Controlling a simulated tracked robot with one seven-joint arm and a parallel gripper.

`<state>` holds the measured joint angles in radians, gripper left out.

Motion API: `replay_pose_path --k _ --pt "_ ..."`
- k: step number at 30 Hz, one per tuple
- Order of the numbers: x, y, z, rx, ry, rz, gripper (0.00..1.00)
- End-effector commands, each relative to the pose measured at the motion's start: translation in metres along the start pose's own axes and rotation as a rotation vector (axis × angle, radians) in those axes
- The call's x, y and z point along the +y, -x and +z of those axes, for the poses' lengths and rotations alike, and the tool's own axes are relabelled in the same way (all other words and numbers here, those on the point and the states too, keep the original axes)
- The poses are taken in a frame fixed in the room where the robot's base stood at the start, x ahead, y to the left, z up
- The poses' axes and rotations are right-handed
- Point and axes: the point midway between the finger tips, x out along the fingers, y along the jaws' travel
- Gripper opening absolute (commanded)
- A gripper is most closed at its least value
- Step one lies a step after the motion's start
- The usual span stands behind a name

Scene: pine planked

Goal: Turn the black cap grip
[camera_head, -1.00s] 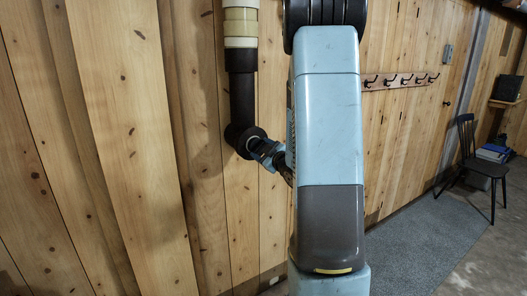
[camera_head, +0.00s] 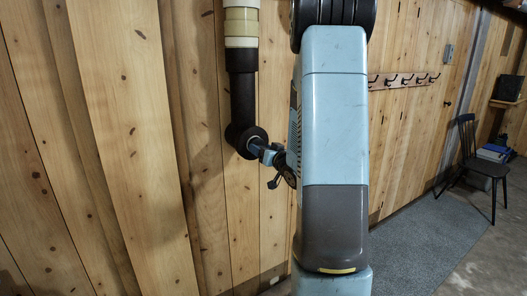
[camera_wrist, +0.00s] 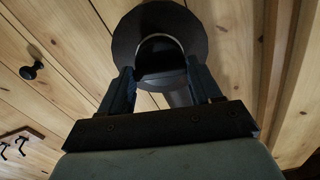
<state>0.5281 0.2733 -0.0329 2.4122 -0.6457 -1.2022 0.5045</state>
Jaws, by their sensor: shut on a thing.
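The black cap (camera_head: 258,133) sits at the lower end of a dark vertical pipe along the plank wall. In the wrist view the cap (camera_wrist: 126,38) is a round dark disc with a black grip (camera_wrist: 160,62) standing out at its middle. My gripper (camera_wrist: 160,80) has one finger on each side of this grip and is shut on it. In the head view my gripper (camera_head: 261,151) reaches the cap from the right. My arm hides part of the wrist, and the exact finger contact is in shadow.
The dark pipe (camera_head: 242,100) with pale bands on top runs down the pine wall (camera_head: 120,120). A hook rail (camera_head: 405,80) is on the wall at the right. A black chair (camera_head: 475,165) stands farther right. Grey floor (camera_head: 420,240) is clear there.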

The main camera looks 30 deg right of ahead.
Motion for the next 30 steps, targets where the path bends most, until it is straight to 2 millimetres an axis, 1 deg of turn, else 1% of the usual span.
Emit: replay_pose_path --k 6,13,18,30 --pt "0.0011 0.0001 -0.0010 0.002 -0.153 0.002 0.33" --pt "0.0011 0.0000 -0.0010 0.002 -0.260 0.002 0.33" --pt "0.0016 0.0001 -0.0011 0.003 -0.299 0.002 0.33" --pt "0.0023 0.0004 -0.0013 0.003 -0.312 0.004 0.33"
